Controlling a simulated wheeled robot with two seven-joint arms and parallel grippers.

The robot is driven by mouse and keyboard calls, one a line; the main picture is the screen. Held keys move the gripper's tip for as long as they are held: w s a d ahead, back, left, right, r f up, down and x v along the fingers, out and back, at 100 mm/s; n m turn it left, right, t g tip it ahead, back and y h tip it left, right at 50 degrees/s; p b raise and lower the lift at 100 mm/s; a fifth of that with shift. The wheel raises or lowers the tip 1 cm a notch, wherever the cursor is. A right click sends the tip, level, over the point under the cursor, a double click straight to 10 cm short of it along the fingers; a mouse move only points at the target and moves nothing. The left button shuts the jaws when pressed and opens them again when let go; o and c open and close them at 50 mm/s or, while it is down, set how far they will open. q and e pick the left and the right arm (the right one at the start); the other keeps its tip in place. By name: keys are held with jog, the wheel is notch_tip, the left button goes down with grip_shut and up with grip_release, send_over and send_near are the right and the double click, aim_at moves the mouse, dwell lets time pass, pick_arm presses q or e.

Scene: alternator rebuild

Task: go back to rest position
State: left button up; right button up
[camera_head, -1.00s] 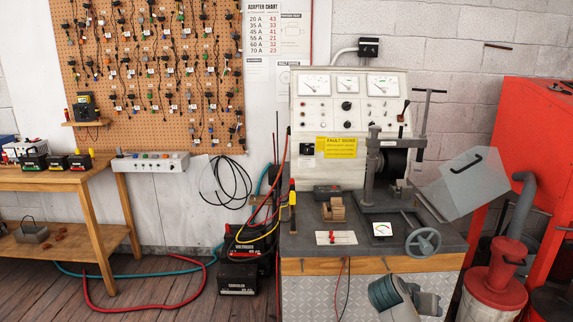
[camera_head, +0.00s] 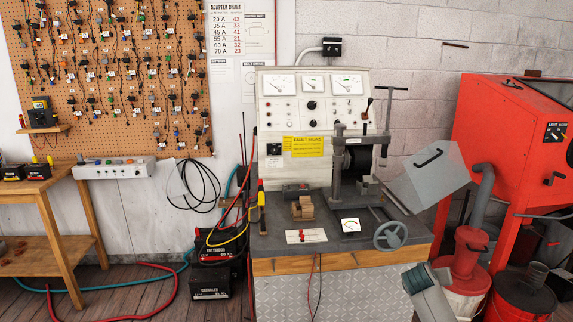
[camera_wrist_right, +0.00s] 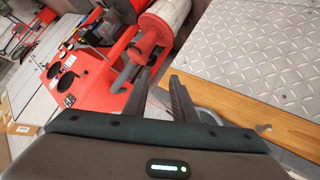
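My right gripper (camera_wrist_right: 158,76) shows in the right wrist view with its two dark fingers apart and nothing between them. It is beside the tread-plate front (camera_wrist_right: 270,50) of the test bench and the red-and-white canister (camera_wrist_right: 155,28). In the head view, a grey-teal part of my right arm shows at the bottom right, in front of the bench's lower front; the gripper's fingers cannot be made out there. My left arm and gripper are in neither view.
The test bench (camera_head: 390,245) with its meter panel (camera_head: 305,120) and handwheel (camera_head: 390,236) stands ahead. A red cabinet (camera_head: 500,130) and red canisters (camera_head: 465,262) stand right. A wooden table (camera_head: 55,200) is left. Batteries (camera_head: 210,280) and hoses lie on the floor.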

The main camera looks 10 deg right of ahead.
jog(key=w+a+r+n+t+y, duration=0.45)
jog(key=a+r+t, duration=0.2)
jog(key=r, duration=0.25)
jog(key=w+a+r+n+t+y, duration=0.35)
jog(key=w+a+r+t, duration=0.2)
jog(key=a+r, duration=0.2)
jog(key=s+a+f+m+g, duration=0.15)
jog(key=s+f, duration=0.25)
jog(key=f, duration=0.8)
jog(key=s+a+f+g, duration=0.2)
jog(key=s+f, duration=0.1)
jog(key=f, duration=0.9)
jog(key=s+a+f+g, duration=0.25)
jog(key=s+f, duration=0.55)
jog(key=f, duration=0.4)
jog(key=s+a+f+g, duration=0.2)
jog(key=s+a+f, duration=0.1)
jog(key=s+f, duration=0.65)
jog(key=s+a+f+g, duration=0.2)
jog(key=s+f, duration=0.6)
jog(key=s, duration=0.6)
jog(key=s+a+f+g+y, duration=0.1)
jog(key=s+a+f+g, duration=0.1)
jog(key=s+a+f, duration=0.3)
jog(key=s+a+f+g, duration=0.3)
jog(key=s+f, duration=1)
jog(key=s, duration=1)
jog(key=shift+s+a+f+m+y, duration=0.15)
jog(key=shift+s+m+y, duration=0.15)
jog(key=shift+s+m, duration=0.1)
